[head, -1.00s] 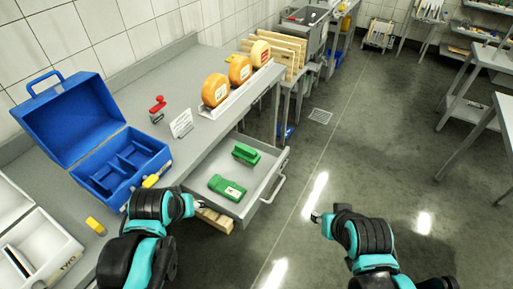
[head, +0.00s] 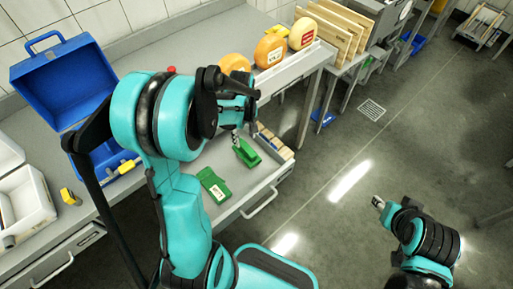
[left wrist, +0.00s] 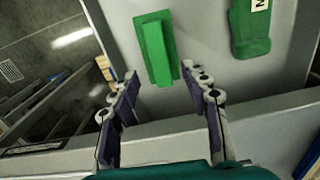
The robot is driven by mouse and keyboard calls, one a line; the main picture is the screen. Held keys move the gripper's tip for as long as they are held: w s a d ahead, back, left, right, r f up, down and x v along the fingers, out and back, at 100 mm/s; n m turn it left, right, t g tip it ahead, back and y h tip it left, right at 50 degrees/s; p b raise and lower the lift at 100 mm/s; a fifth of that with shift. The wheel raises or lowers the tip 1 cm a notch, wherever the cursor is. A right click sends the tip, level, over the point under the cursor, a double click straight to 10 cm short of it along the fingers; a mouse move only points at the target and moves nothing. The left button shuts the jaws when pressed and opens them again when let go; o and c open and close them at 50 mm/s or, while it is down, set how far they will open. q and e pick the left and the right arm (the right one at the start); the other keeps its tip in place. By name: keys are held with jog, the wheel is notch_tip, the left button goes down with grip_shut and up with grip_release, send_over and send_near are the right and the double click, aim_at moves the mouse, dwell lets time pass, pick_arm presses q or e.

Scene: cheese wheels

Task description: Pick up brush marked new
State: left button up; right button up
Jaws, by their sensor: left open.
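Two green brushes lie in the open grey drawer (head: 236,212). One brush (head: 214,187) carries a white label; in the left wrist view this labelled brush (left wrist: 249,32) is at the upper right, and only a letter like N shows before the frame edge. The other green brush (head: 249,153) shows no label; it also shows in the left wrist view (left wrist: 157,48). My left gripper (head: 238,134) is open and empty above the drawer, its fingers (left wrist: 160,76) on either side of the unlabelled brush's near end in the picture. My right gripper (head: 378,202) hangs over the floor, its jaws too small to judge.
A blue toolbox (head: 62,72) stands open on the counter, partly behind my left arm. Cheese wheels (head: 269,50) stand at the counter's edge. Wooden-looking pieces (head: 276,144) are by the drawer's far side. A white box (head: 28,212) is at the left.

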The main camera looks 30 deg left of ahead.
aim_at(246, 147)
pick_arm(q)
jog(key=shift+s+f+b, duration=0.2)
jog(key=shift+f+b, duration=0.15)
jog(key=shift+f, duration=0.7)
jog(key=f, duration=0.1)
jog(key=f+b, duration=0.1)
jog(key=f, duration=0.1)
jog(key=f+b, duration=0.1)
jog(key=f, duration=0.1)
jog(key=shift+w+d, duration=0.1)
jog(key=shift+d, duration=0.15)
jog(key=shift+r, duration=0.1)
grip_shut()
